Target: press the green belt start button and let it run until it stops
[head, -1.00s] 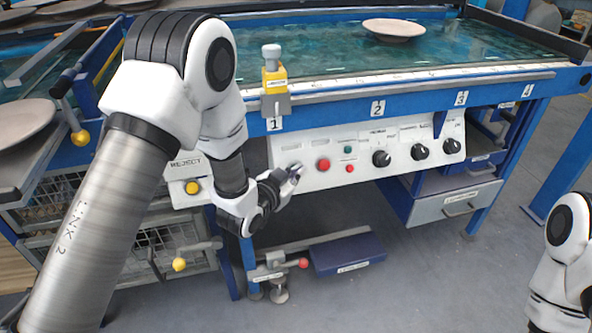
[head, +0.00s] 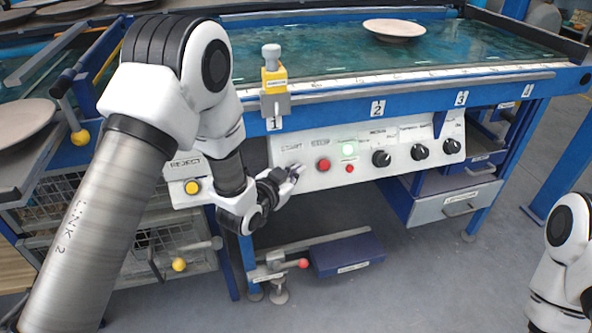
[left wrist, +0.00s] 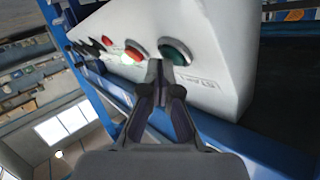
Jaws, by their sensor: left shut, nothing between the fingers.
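The green start button (left wrist: 175,52) shows in the left wrist view on the white control panel (left wrist: 215,60), just beyond my fingertips; in the head view my gripper hides it. My left gripper (head: 294,172) is shut and empty at the panel's left end, under the START label. Its fingertips (left wrist: 164,68) look very close to the button; I cannot tell if they touch it. The green lamp (head: 348,149) on the panel is lit. The belt (head: 340,50) carries one plate (head: 394,28). My right gripper is out of view.
A red button (head: 323,165), a smaller red light (head: 349,168) and black knobs (head: 381,158) sit to the right of my gripper. The yellow REJECT button (head: 192,187) is at left.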

